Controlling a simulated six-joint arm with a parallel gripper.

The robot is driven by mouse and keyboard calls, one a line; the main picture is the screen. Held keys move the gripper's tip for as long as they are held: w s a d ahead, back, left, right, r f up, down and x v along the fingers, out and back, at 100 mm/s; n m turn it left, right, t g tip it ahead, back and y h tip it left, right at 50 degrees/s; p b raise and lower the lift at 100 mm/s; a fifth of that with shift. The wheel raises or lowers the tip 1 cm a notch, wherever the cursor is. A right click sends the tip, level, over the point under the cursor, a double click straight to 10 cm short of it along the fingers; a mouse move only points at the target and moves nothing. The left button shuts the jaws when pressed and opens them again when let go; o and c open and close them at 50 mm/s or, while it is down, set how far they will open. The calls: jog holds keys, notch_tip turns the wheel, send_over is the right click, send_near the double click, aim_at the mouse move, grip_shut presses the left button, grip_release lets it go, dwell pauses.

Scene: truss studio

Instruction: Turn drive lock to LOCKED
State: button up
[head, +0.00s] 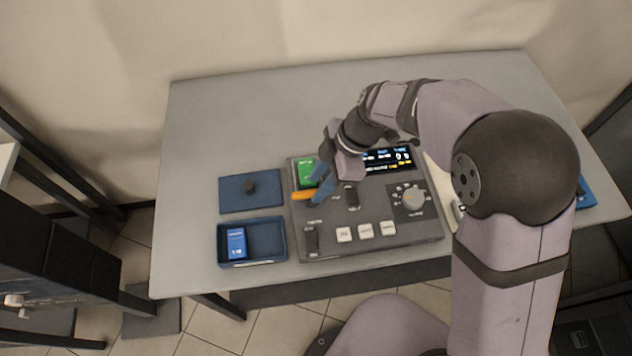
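A grey control panel (420,230) lies on the table. My gripper (322,192) reaches down over its upper left part, with blue fingers pointing at the panel. An orange piece (302,195) shows at the panel's left edge, right beside the fingertips. It may be the drive lock's handle, but its label is too small to read. I cannot tell whether the fingers touch it or are closed on it. The fingers and wrist hide part of the panel around it.
The panel also carries a green screen (306,172), a dark display (388,158), a round dial (413,198), white buttons (366,231) and dark switches (311,240). A blue tray (268,221) and a blue lid (236,201) lie to the left. The table's back left (230,120) is clear.

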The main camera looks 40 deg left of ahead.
jog(key=shift+x, duration=1.05)
grip_shut()
